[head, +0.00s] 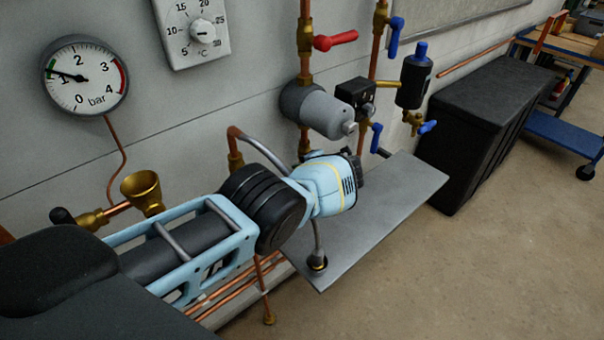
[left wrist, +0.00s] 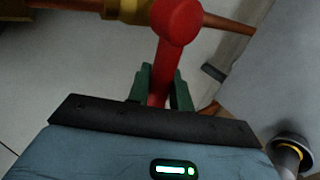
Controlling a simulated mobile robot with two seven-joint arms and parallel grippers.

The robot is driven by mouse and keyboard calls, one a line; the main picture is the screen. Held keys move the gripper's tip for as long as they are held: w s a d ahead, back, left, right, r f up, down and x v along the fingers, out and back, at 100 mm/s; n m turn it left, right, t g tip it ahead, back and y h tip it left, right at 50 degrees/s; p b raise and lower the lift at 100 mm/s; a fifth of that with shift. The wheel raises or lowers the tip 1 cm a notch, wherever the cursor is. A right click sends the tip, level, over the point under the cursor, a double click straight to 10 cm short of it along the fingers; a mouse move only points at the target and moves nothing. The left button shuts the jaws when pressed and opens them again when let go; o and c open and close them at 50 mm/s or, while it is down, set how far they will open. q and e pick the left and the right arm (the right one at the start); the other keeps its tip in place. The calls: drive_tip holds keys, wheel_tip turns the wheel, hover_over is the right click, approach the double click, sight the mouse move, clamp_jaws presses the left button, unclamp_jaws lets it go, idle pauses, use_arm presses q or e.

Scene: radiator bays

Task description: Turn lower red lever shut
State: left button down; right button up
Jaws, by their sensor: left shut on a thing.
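In the left wrist view a red lever (left wrist: 160,84) with a rounded red end (left wrist: 177,22) stands at a brass valve body (left wrist: 125,10). In that picture the lever points down, crosswise to the copper pipe (left wrist: 222,22). My left gripper (left wrist: 163,80) is shut on the lever, with one green finger on each side. In the head view my left wrist hides the lower red lever and the fingertips. Another red lever (head: 336,40), the upper one, sits on the vertical pipe above the grey pump. My right gripper is not in view.
A grey metal shelf (head: 395,200) lies just beyond my left wrist. The grey pump (head: 318,110), blue levers (head: 395,36) and black cylinder (head: 413,80) crowd the wall. A gauge (head: 85,75) and brass funnel (head: 143,190) are left.

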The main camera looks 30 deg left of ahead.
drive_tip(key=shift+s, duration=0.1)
use_arm(q)
drive_tip(key=c, duration=1.5)
unclamp_jaws()
drive_tip(key=shift+o, duration=1.1)
drive_tip(key=shift+w, duration=0.1)
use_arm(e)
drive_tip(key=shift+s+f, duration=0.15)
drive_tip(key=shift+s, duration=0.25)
use_arm(q)
drive_tip(key=shift+d+r, duration=0.1)
drive_tip(key=p+v, duration=0.3)
drive_tip(key=v, duration=0.4)
drive_tip(key=shift+d, duration=0.25)
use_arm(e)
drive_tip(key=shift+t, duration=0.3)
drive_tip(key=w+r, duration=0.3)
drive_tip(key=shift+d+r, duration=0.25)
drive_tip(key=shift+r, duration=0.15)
